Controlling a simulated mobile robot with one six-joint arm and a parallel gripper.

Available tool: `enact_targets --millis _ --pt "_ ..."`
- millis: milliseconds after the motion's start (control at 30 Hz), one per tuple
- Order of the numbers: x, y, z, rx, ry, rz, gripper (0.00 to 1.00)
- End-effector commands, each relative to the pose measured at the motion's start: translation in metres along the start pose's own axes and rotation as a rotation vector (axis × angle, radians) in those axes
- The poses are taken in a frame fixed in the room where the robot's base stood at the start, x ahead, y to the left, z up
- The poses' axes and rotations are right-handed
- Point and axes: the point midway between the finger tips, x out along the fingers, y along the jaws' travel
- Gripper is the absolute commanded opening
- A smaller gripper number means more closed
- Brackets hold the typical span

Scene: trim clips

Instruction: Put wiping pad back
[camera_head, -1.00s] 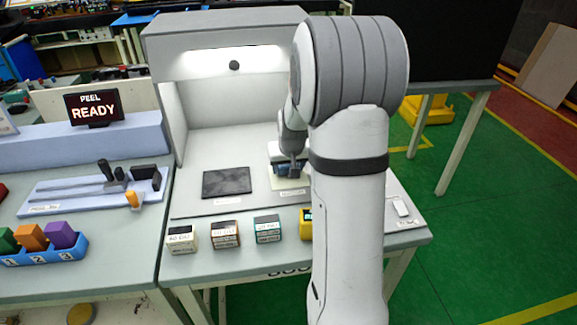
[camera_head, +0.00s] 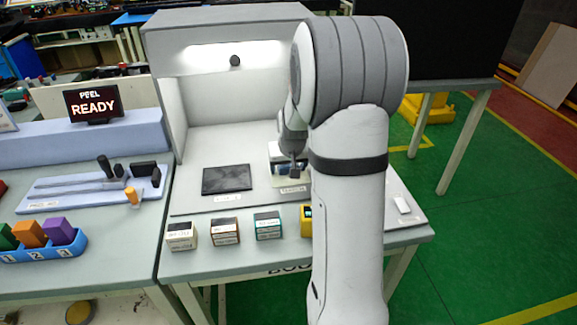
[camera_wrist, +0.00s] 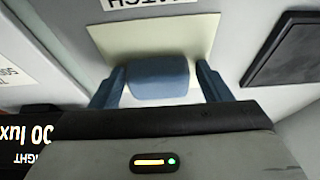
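A blue block (camera_wrist: 158,78), which looks like the wiping pad, sits between the fingers of my gripper (camera_wrist: 160,75) in the wrist view. Narrow gaps show between the block and the fingertips, so the gripper looks open around it. A cream sheet (camera_wrist: 155,38) lies beyond the block, with a white label past its edge. In the head view my gripper (camera_head: 290,170) is low over the bench at this spot, and my arm hides much of it. Whether the block rests on the sheet is hard to tell.
A dark flat panel (camera_head: 227,179) lies left of the gripper. Several small boxes, such as a teal one (camera_head: 268,226), and a yellow device (camera_head: 306,221) line the front edge. The booth wall (camera_head: 172,115) encloses the left. A white object (camera_head: 402,205) lies right of my arm.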

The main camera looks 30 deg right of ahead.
Motion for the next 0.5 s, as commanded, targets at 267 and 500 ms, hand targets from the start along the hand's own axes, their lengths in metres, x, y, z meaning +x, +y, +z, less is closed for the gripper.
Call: enact_targets --millis 267,500 --pt "0.0014 0.001 0.0015 0.001 -0.004 0.001 0.8" --pt "0.0016 0.0013 0.0018 0.002 -0.004 0.001 0.8"
